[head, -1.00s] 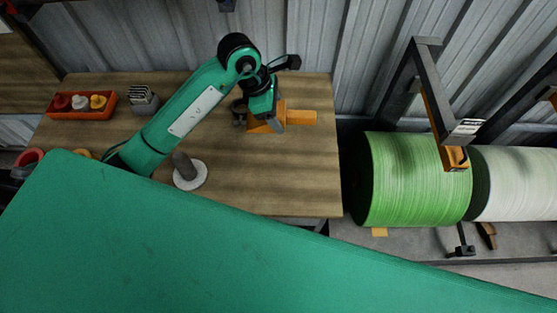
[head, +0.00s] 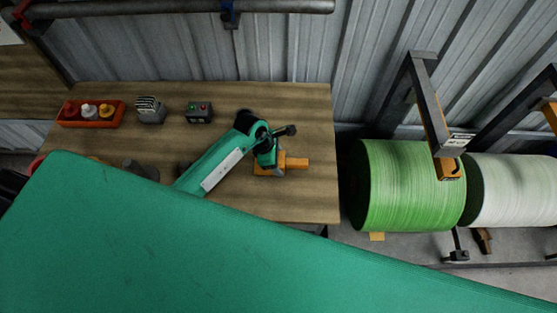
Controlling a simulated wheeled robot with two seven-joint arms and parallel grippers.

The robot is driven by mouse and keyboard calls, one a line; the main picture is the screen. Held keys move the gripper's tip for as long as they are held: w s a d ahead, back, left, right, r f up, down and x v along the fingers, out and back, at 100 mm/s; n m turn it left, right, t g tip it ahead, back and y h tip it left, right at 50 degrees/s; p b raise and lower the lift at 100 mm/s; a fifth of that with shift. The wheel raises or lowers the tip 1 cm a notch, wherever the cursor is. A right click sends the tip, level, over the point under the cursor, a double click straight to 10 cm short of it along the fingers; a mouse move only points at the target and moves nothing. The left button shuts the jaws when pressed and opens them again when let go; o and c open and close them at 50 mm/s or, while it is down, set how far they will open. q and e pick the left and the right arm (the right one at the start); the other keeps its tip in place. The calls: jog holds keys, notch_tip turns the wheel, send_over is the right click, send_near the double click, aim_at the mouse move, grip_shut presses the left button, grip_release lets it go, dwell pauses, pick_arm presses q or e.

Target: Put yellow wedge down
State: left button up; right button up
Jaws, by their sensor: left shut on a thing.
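The yellow wedge (head: 297,164) is an orange-yellow block over the right part of the wooden table (head: 310,110). My left gripper (head: 268,163) is shut on its left part, and the wedge's right end sticks out beyond the jaws. I cannot tell whether the wedge touches the tabletop or is held just above it. The gripper's wrist hides part of the wedge. My right gripper is not in view.
An orange tray (head: 62,121) of knobs, a grey slotted block (head: 151,110) and a button box (head: 199,112) stand at the back left. The tabletop right of the wedge is clear. A green roll (head: 405,185) and white roll (head: 515,190) lie right of the table.

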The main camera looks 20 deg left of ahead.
pick_arm(q)
jog(key=shift+f, duration=0.6)
jog(key=shift+f, duration=0.25)
jog(key=o, duration=1.1)
jog(key=shift+r, duration=0.1)
jog(key=shift+o, duration=0.2)
